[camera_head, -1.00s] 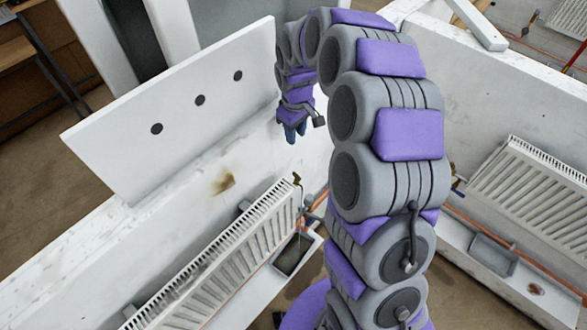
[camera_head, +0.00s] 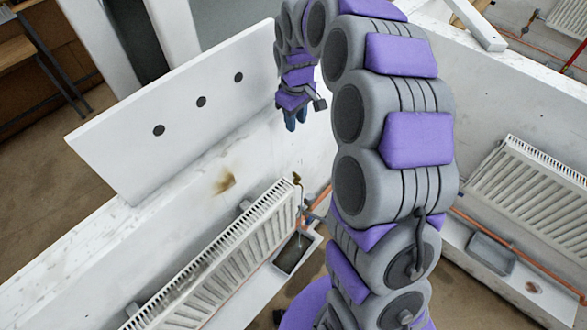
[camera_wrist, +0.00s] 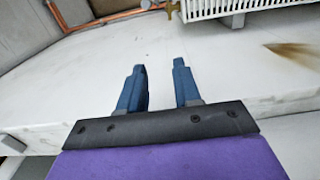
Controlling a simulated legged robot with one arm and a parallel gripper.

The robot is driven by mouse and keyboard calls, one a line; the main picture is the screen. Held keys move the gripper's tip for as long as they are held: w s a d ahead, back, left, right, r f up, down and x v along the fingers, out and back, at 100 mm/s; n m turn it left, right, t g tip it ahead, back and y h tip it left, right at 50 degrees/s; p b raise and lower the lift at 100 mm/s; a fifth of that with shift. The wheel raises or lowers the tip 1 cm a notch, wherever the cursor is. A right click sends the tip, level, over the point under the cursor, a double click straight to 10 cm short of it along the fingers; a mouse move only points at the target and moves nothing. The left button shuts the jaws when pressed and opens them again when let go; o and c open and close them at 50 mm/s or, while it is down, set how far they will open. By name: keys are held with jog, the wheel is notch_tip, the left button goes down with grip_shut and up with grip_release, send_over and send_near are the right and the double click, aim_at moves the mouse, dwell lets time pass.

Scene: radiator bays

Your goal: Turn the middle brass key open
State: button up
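A small brass key (camera_head: 297,179) stands at the upper right end of the white radiator (camera_head: 225,255) in the head view. A brass piece (camera_wrist: 172,8) also shows at the top edge of the wrist view, beside the radiator's end; I cannot tell whether it is the same key. My gripper (camera_head: 291,120) hangs above and apart from the key in the head view. In the wrist view its two blue fingers (camera_wrist: 160,85) are apart with nothing between them. I cannot tell which way the key is turned.
A grey tray (camera_head: 311,242) sits below the radiator's end. A white board (camera_head: 170,100) with three dark holes stands behind on the wall top. A brown stain (camera_head: 224,183) marks the wall. Another radiator (camera_head: 535,185) and tray (camera_head: 491,252) are at the right.

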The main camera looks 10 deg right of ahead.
dwell(0.5)
notch_tip(320, 180, up, 17)
jog(key=b, duration=0.2)
jog(key=shift+b, duration=0.35)
jog(key=shift+a+r, duration=0.1)
jog(key=shift+c, duration=0.5)
